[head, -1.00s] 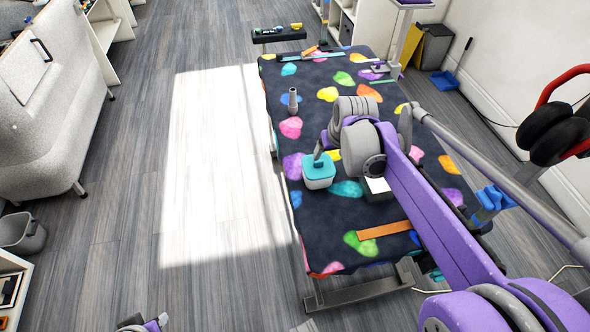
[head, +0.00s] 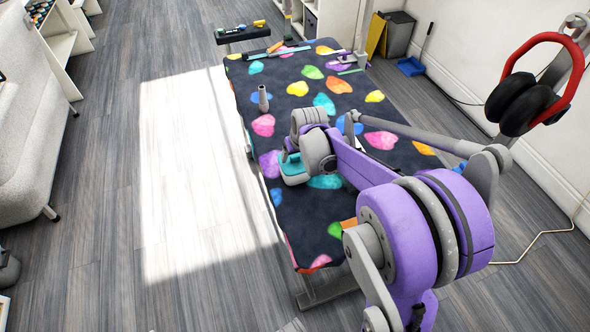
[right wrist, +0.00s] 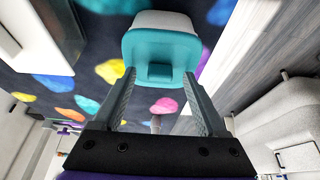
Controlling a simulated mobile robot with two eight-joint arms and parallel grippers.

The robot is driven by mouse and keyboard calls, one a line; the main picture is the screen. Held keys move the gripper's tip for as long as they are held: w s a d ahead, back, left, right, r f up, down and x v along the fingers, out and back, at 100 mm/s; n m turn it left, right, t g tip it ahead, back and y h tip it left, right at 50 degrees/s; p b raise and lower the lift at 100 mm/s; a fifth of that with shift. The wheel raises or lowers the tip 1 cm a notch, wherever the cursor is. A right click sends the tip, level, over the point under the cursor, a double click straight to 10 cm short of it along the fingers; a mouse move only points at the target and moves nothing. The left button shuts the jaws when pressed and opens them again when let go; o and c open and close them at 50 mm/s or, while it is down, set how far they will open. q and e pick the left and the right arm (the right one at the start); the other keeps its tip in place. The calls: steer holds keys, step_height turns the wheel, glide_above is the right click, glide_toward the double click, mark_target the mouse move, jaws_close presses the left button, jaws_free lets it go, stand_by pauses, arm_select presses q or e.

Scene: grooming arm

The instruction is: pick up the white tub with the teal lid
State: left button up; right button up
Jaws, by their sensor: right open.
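The white tub with the teal lid (head: 293,172) stands on the dark, heart-patterned table cover, near its left edge in the head view. My right gripper (head: 291,153) is at the lid and, with the arm, hides part of the tub. In the right wrist view the teal lid (right wrist: 145,48) faces the camera, with a raised teal block on it. The fingers of the right gripper (right wrist: 160,76) are open, one on each side of that block, with their tips over the lid. Contact cannot be told. My left gripper is not in view.
A grey cone-shaped thing (head: 263,99) stands on the table cover (head: 290,220) beyond the tub. A black tray (head: 242,33) with small items is at the far end. Red-and-black headphones (head: 540,95) hang at the right. Open floor lies left of the table.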

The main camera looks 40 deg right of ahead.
steer(key=shift+w+f, duration=0.1)
steer(key=shift+f, duration=0.2)
jaws_close()
stand_by(1.2)
